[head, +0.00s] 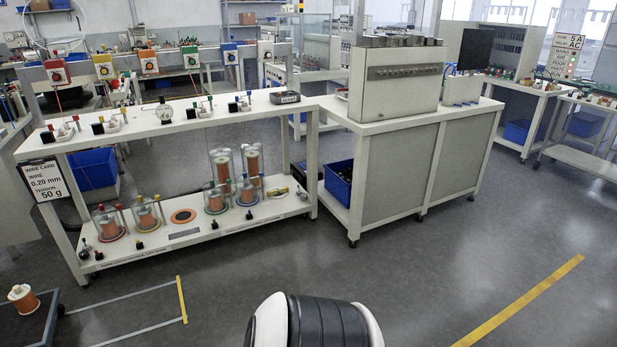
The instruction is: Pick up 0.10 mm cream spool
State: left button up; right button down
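A spool of copper-coloured wire with cream flanges (23,299) stands upright on a dark low cart at the bottom left. No size marking is readable on it, so I cannot tell whether it is the 0.10 mm one. Other copper spools stand in clear covers on the bench's lower shelf, among them one on a red base (109,225), one on a yellow base (147,215) and one on a green base (215,200). Neither gripper is in view.
The dark cart (52,312) is cut off by the left edge. A white bench (190,123) holds small fittings on top. A wire card (45,180) on its left end reads 0.20 mm, 50 g. A white cabinet (400,180) adjoins it. The grey floor in front is open, with yellow lines (520,300).

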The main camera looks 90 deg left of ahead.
aim_at(22, 296)
jog(key=u, duration=4.7)
jog(key=i+z, duration=0.15)
jog(key=i, duration=0.75)
jog(key=i+j+z, duration=0.2)
jog(key=i, duration=0.65)
